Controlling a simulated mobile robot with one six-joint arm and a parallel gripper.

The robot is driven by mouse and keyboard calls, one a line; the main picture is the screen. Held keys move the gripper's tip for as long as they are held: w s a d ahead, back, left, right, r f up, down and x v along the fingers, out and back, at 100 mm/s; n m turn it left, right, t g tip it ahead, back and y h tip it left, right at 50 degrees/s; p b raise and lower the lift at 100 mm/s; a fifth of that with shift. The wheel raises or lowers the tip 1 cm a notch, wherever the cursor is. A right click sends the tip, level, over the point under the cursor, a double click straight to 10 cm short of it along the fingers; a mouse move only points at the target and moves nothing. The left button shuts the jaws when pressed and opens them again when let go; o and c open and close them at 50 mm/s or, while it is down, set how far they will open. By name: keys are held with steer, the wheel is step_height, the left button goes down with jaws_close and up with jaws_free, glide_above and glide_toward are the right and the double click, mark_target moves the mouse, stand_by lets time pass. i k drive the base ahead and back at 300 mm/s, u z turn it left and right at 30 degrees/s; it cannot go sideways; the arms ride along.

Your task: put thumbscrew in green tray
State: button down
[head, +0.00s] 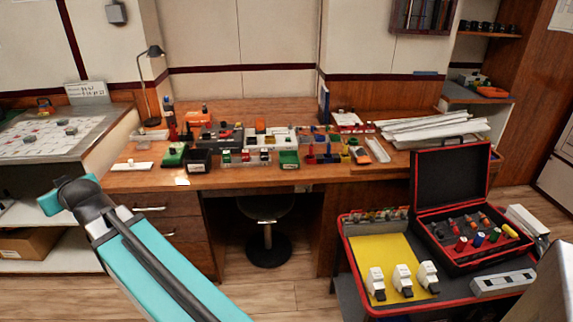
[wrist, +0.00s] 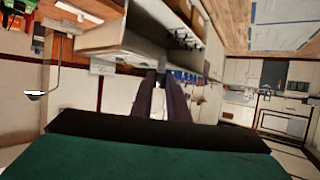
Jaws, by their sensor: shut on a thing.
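Two green containers stand on the workbench in the head view, one (head: 173,157) at the left beside a black bin and one (head: 289,160) near the middle front edge. I cannot tell which is the green tray. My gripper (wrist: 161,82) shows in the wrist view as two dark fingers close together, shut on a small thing. What it holds is too hidden to make out, and no thumbscrew can be told apart elsewhere. In the head view my turquoise arm reaches up at the left front; the fingers are not visible there.
The workbench (head: 330,190) carries several bins and small parts. A desk lamp (head: 150,75) stands at its back left. An open red-edged black case (head: 445,190) and a yellow mat (head: 392,262) with white breakers are at the right front. A stool (head: 268,215) stands underneath.

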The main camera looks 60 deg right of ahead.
mark_target(289, 160)
steer(key=z, duration=0.05)
steer(key=i, duration=1)
steer(key=u, duration=0.05)
